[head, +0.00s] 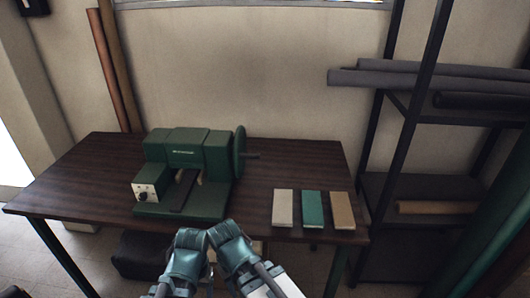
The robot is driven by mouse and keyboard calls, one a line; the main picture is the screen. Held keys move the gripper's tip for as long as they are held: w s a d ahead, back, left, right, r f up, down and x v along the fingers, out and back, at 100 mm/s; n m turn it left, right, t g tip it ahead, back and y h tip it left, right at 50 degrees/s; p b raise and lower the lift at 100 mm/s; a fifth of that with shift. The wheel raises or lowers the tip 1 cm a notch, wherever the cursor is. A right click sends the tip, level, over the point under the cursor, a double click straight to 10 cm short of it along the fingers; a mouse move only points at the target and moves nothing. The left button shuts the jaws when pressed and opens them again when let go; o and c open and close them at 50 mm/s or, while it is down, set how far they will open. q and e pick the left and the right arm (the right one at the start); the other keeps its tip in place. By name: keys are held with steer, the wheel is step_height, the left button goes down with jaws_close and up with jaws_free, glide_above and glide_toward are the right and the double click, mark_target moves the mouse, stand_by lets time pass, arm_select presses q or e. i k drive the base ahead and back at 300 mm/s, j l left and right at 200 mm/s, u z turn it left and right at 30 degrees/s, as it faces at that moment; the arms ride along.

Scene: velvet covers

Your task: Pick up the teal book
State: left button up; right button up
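The teal book (313,208) lies flat on the dark wooden table (85,180), near the front right edge. It is the middle one of three books in a row. A pale cream book (283,207) lies to its left and a tan book (342,210) to its right, with narrow gaps between them. My two arms show folded at the bottom centre, in front of the table edge and to the left of the books. I see no fingers of either gripper.
A green machine (188,168) with a round wheel stands left of the books. The table between it and the books is clear. A dark metal shelf (410,120) with rolls (440,78) stands close to the table's right end. Long rolls (104,65) lean behind the table's left side.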

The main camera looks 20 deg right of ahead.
mark_target(312, 210)
steer(key=l+u, duration=0.1)
steer(key=l, duration=0.35)
steer(key=k+l+u, duration=0.1)
steer(key=l, duration=0.35)
steer(key=k+l+u, duration=0.1)
steer(key=l, duration=0.3)
steer(key=k+l+u, duration=0.1)
steer(key=l, duration=0.35)
steer(key=k+l+u, duration=0.1)
steer(key=l, duration=0.3)
steer(key=k+l, duration=0.2)
steer(key=l, duration=0.25)
steer(key=i+u, duration=0.05)
